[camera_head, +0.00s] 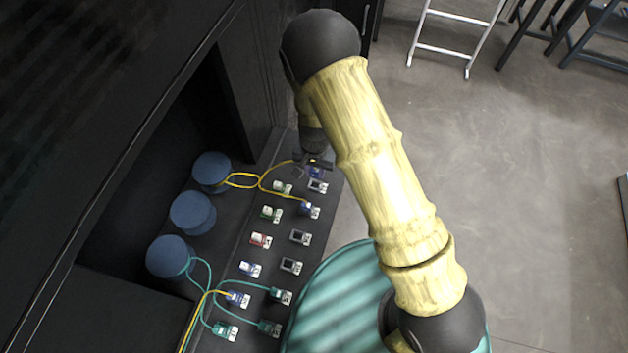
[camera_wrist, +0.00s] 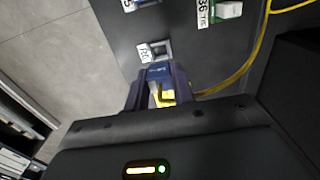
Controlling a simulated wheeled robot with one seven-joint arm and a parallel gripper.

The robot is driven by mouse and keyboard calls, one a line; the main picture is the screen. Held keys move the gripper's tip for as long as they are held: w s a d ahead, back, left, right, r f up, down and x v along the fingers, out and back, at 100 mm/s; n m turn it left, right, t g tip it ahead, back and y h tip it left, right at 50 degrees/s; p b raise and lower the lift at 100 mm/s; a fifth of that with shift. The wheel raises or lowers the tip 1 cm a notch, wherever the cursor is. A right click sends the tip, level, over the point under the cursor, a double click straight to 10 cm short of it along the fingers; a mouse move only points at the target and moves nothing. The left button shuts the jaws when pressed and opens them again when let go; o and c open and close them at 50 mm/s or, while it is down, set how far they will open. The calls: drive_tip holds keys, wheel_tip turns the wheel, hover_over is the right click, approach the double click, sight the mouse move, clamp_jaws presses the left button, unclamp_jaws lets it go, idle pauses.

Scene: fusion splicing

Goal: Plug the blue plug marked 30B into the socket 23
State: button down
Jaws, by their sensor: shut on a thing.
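My gripper (camera_head: 314,163) is at the far end of the panel, pointing down. In the wrist view its two dark blue fingers (camera_wrist: 159,82) are shut on a blue plug (camera_wrist: 158,71) with a yellow cable behind it. The blue plug (camera_head: 316,172) also shows below the gripper in the head view; its marking cannot be read. A grey, open-looking socket (camera_wrist: 160,48) with a white label lies just ahead of the plug's front. The label seems to read 23, but is small. The same socket (camera_head: 317,186) shows in the head view. Whether plug and socket touch cannot be told.
The dark panel (camera_head: 262,210) carries two rows of sockets, several with blue, green, red or teal plugs. A green plug (camera_wrist: 229,10) sits near the socket. Yellow cable (camera_head: 284,192) loops over the panel from blue spools (camera_head: 212,170). Open floor lies to the right.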

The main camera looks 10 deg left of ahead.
drive_tip(key=w+d+f+b, duration=0.2)
drive_tip(key=d, duration=0.9)
drive_tip(key=w+d+f+b, duration=0.3)
drive_tip(key=d, duration=0.7)
drive_tip(key=w+d+f+b, duration=0.2)
drive_tip(key=d+f+b, duration=0.1)
drive_tip(key=d, duration=0.8)
drive_tip(key=shift+w+d+f+n, duration=0.15)
drive_tip(key=shift+w+d+n, duration=0.05)
drive_tip(key=shift+d+n, duration=0.2)
